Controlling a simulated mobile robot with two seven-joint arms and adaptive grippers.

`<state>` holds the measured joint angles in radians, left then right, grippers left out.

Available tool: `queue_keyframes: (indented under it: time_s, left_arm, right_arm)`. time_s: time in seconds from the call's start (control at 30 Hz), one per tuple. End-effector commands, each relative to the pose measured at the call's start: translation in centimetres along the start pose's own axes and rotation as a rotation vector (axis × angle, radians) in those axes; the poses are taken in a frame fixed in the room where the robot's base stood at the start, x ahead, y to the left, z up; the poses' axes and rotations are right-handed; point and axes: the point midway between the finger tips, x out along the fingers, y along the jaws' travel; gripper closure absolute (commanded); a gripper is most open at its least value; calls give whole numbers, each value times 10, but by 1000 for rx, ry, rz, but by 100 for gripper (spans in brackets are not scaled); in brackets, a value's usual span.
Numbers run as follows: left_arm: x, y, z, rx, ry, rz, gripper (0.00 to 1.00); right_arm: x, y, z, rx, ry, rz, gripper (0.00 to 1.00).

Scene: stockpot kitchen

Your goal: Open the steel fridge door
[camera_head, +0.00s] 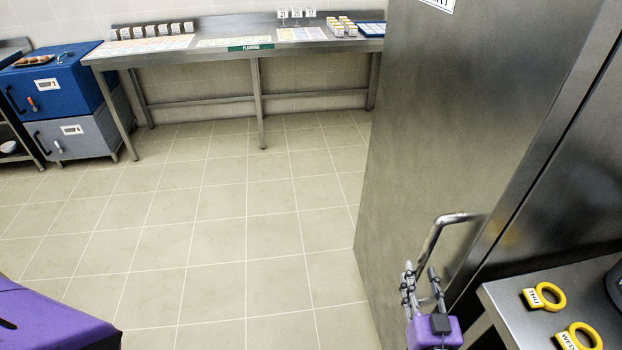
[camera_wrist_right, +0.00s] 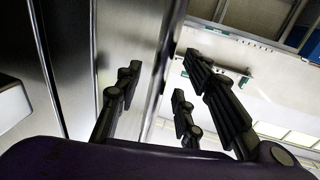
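The steel fridge door (camera_head: 455,130) is the tall grey panel at the right of the head view. It looks shut, with no open gap showing. Its curved bar handle (camera_head: 445,226) stands out near the panel's lower right. My right gripper (camera_head: 423,275) is at the handle's lower part, fingers spread. The handle's bar runs down toward the space between the fingers; contact is not clear. In the right wrist view the fingers (camera_wrist_right: 160,100) are apart, with a steel surface (camera_wrist_right: 120,40) beyond. My left gripper is not in view; a purple part of mine shows at lower left.
A steel counter (camera_head: 497,290) with yellow day-tagged rings (camera_head: 545,296) stands close at the lower right. A long steel table (camera_head: 230,50) stands at the back wall. Blue (camera_head: 60,85) and grey (camera_head: 75,135) boxes stand at the back left. The tiled floor (camera_head: 220,220) left of the fridge is clear.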

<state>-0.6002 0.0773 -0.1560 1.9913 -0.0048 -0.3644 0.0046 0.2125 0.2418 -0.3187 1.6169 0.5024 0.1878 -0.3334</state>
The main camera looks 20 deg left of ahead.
Motion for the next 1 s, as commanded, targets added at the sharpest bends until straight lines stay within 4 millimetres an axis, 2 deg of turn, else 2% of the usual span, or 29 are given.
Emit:
queue_keyframes:
  time_s: [0.03, 0.2, 0.53, 0.8, 1.0]
  left_arm:
    - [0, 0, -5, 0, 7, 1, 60]
    - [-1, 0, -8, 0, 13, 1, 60]
    - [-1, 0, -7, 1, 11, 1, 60]
    - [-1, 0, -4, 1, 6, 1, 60]
    - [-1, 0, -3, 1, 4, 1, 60]
  right_arm:
    - [9, 0, -2, 0, 2, 0, 64]
    - [24, 0, 0, 1, 0, 0, 64]
    - [28, 0, 1, 1, -2, 0, 64]
    - [28, 0, 0, 1, -2, 0, 100]
    - [28, 0, 0, 1, -1, 0, 100]
